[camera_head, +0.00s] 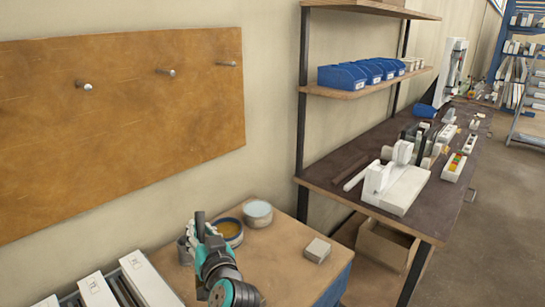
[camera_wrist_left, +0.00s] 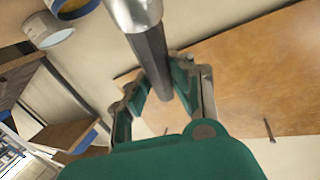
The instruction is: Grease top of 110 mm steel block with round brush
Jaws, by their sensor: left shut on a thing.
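My left gripper (camera_head: 206,240) is over the small wooden-topped bench, left of the cans. In the left wrist view its green-padded fingers (camera_wrist_left: 160,85) are shut on the dark grey handle of the round brush (camera_wrist_left: 150,52). A pale metallic ferrule continues past the handle at the top edge; the bristles are out of frame. In the head view the dark handle (camera_head: 200,224) stands up from the gripper. An open can with amber content (camera_head: 229,232) is just right of the gripper. A small grey block (camera_head: 317,249), seemingly the steel block, lies apart to the right. My right gripper is not in view.
A pale blue-grey can (camera_head: 257,213) stands behind the amber one. A grey container (camera_head: 185,250) is left of the gripper. White-topped units (camera_head: 100,290) stand at lower left. A pegged wooden board (camera_head: 120,120) hangs on the wall. Bench top (camera_head: 285,245) around the block is clear.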

